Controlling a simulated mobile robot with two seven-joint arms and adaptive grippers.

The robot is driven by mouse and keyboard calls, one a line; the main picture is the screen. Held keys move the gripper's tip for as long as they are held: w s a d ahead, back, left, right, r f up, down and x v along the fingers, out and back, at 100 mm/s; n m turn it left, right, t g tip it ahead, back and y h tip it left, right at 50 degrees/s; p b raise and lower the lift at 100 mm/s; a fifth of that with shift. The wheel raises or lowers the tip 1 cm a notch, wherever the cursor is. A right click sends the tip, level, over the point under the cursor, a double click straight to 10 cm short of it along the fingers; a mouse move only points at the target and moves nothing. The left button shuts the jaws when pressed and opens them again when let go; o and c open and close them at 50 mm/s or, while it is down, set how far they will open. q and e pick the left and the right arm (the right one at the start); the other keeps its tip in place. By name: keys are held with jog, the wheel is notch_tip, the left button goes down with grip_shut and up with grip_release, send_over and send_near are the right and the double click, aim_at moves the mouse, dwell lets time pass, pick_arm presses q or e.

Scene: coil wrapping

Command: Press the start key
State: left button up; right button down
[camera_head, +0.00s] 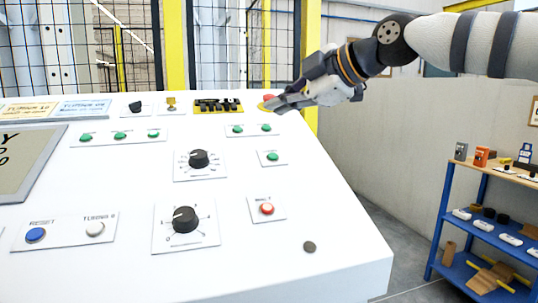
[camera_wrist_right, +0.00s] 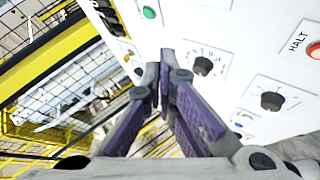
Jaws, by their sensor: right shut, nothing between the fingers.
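My right gripper (camera_head: 272,104) reaches in from the right, shut and empty, at the far right part of the white control panel (camera_head: 120,190). Its fingertips are beside or over a red and yellow button (camera_head: 268,98), partly hidden; I cannot tell whether they touch. In the right wrist view, the closed fingers (camera_wrist_right: 158,75) point toward the panel. A lone green button (camera_head: 272,157) sits on a small labelled plate, and several other green buttons (camera_head: 120,135) sit in rows. Their labels are too small to read, so I cannot tell which is the start key. My left gripper is not in view.
A red button (camera_head: 266,208) is labelled HALT in the wrist view (camera_wrist_right: 314,50). Black knobs (camera_head: 199,158), a blue button (camera_head: 36,235) and a white button (camera_head: 94,229) are on the panel. A yellow-framed fence (camera_head: 175,45) stands behind; a blue shelf (camera_head: 445,205) stands right.

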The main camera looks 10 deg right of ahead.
aim_at(273, 156)
jog(key=shift+w+a+f, duration=0.1)
jog(key=shift+w+f, duration=0.55)
jog(key=shift+f, duration=0.7)
jog(key=shift+w+d+f, duration=0.1)
jog(key=shift+w+f, duration=0.5)
jog(key=shift+f, duration=0.8)
jog(key=shift+w+a+f, duration=0.1)
jog(key=shift+w+f, duration=0.55)
jog(key=shift+f, duration=0.7)
jog(key=shift+w+f+b, duration=0.15)
jog(key=shift+f+b, duration=0.15)
jog(key=shift+f, duration=0.1)
